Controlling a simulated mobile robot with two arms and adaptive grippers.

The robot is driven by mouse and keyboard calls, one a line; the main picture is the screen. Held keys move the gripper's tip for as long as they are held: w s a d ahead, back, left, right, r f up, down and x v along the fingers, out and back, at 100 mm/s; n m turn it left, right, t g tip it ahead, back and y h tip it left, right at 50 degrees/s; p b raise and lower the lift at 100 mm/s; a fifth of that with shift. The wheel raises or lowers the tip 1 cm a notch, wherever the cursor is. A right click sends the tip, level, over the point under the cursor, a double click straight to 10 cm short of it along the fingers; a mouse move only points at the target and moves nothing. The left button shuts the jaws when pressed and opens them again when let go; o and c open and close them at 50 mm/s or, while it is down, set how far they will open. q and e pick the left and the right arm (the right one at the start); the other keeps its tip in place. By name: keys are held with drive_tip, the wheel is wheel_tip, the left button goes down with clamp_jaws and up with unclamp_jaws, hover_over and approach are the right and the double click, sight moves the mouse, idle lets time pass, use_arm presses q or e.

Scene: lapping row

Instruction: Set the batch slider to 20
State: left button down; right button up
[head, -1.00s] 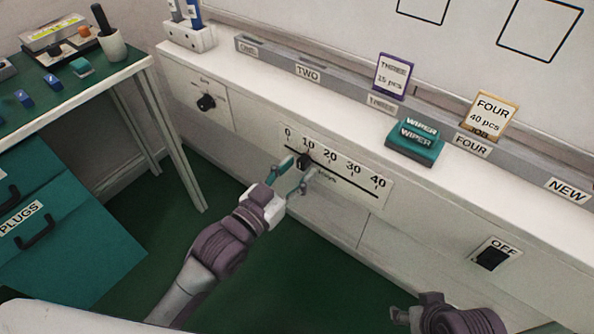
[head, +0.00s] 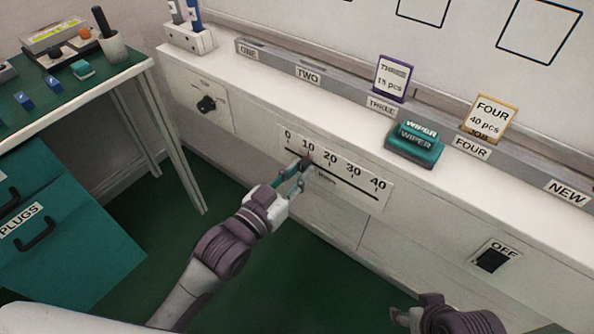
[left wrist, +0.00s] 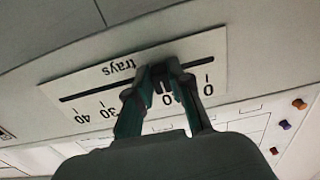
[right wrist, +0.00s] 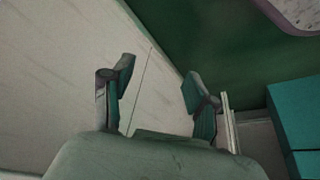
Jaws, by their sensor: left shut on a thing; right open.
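The batch slider is a white scale plate (head: 372,196) on the cabinet front, marked 0 to 40, with a dark slot. Its dark knob (head: 306,162) stands at about the 10 mark in the head view. My left gripper (head: 298,172) is shut on the knob. In the left wrist view the gripper's fingers (left wrist: 160,90) close around the knob and partly hide the numbers by it; the plate (left wrist: 60,92) reads upside down there. My right gripper (right wrist: 155,90) is open and empty, low in front of the cabinet; its arm shows at the bottom right of the head view.
A rotary knob (head: 206,103) is left of the slider, and an OFF switch (head: 492,259) is to the right. A teal wiper (head: 415,146) and cards stand on the ledge above. A green-topped table (head: 60,105) and teal drawers (head: 75,235) are at the left.

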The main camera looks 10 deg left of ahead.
sight(328, 175)
use_arm(q)
drive_tip(key=s+d+p, duration=0.1)
drive_tip(key=d, duration=0.1)
drive_tip(key=s+d, duration=0.1)
drive_tip(key=shift+s+d+r+p, duration=0.1)
drive_tip(key=shift+s+d+p, duration=0.05)
drive_tip(key=shift+d+p, duration=0.25)
drive_tip(key=shift+d, duration=0.15)
use_arm(e)
drive_tip(key=shift+s+d+r+g, duration=0.25)
drive_tip(key=shift+s+r+g, duration=0.3)
drive_tip(key=shift+s, duration=0.35)
use_arm(q)
drive_tip(key=c, duration=1)
unclamp_jaws()
drive_tip(key=shift+c, duration=0.2)
drive_tip(key=shift+s, duration=0.15)
use_arm(e)
drive_tip(key=shift+w+r, duration=0.15)
use_arm(q)
drive_tip(key=shift+s+a, duration=0.25)
drive_tip(key=shift+s, duration=0.05)
drive_tip(key=v, duration=1.1)
